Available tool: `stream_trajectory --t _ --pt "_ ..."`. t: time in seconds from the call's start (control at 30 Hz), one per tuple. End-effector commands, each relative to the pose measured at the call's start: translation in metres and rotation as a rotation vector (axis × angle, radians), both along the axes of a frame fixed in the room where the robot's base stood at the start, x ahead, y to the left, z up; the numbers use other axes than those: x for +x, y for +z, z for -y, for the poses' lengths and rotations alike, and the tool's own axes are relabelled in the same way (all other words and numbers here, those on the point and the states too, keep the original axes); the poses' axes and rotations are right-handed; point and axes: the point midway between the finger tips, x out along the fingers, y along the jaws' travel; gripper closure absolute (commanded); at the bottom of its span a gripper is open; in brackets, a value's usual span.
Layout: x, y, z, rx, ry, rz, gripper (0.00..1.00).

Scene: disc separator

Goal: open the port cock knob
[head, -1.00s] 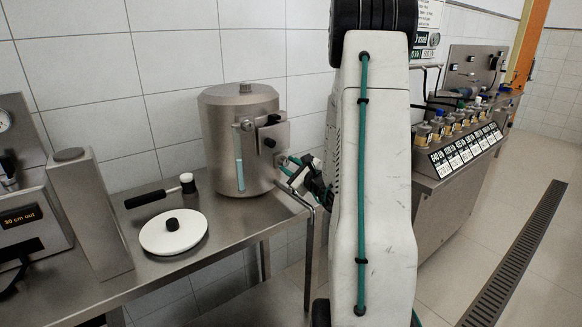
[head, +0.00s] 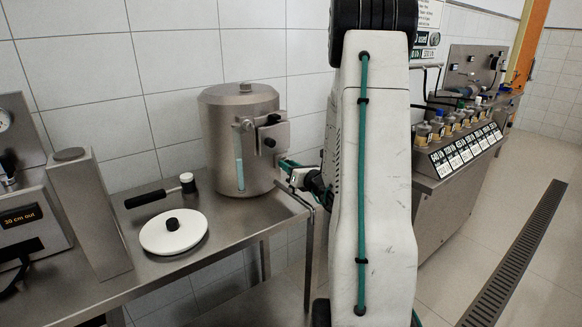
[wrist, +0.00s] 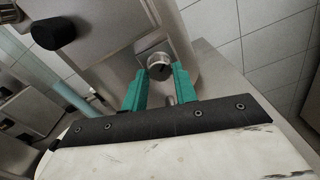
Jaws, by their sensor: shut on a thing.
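A steel pot-like vessel (head: 226,140) stands on the steel table, with a mounting plate and a sight tube on its front right side. In the wrist view a round steel knob (wrist: 160,65) with a slotted face sits between the two green fingertips of my gripper (wrist: 159,76). The fingers are shut on its two sides. In the head view my gripper (head: 285,164) reaches the vessel's lower right side from the right, and the knob is hidden there. A black knob (wrist: 54,33) is at upper left in the wrist view, apart from the fingers.
A white disc lid (head: 173,234) with a black knob and a black-handled tool (head: 152,198) lie on the table (head: 232,232) left of the vessel. A grey upright column (head: 92,215) stands at the left. My arm blocks the middle right of the head view.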

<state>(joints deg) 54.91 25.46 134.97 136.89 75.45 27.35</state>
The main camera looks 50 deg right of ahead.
Motion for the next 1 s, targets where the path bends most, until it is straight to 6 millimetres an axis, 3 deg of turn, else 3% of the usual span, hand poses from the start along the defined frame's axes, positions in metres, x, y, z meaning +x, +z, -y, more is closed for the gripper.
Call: stream_trajectory --t 0.5,1.0 --pt "-0.0005 0.0003 0.0005 0.442 -0.002 0.107 0.94" --pt "-0.0007 0.0003 0.0007 0.638 -0.004 0.154 0.94"
